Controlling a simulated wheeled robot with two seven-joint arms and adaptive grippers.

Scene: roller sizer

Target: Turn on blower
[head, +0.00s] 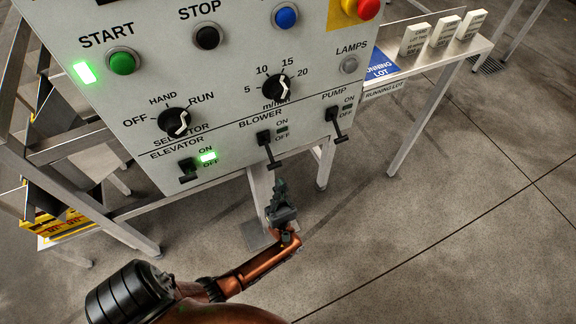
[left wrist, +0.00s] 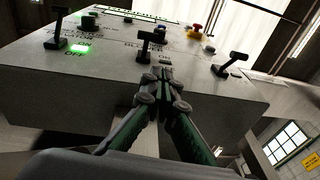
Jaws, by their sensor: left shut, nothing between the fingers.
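The blower switch (head: 266,146) is a black lever on the grey control panel, between the elevator and pump levers. Its handle hangs down, and the small indicator (head: 282,129) beside it is dark. In the left wrist view the blower lever (left wrist: 149,38) stands just beyond my fingertips. My left gripper (head: 279,188) is shut and empty, below the panel's lower edge and under the blower lever. In the left wrist view its closed fingertips (left wrist: 161,77) point at the lever; I cannot tell whether they touch it. My right gripper is not in view.
The elevator lever (head: 187,170) has a lit green indicator (head: 208,156). The pump lever (head: 335,125) is to the right, its indicator dark. Above are the selector knob (head: 174,122), speed knob (head: 276,88) and start button (head: 122,62). A side table (head: 455,52) holds white blocks. Floor at right is clear.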

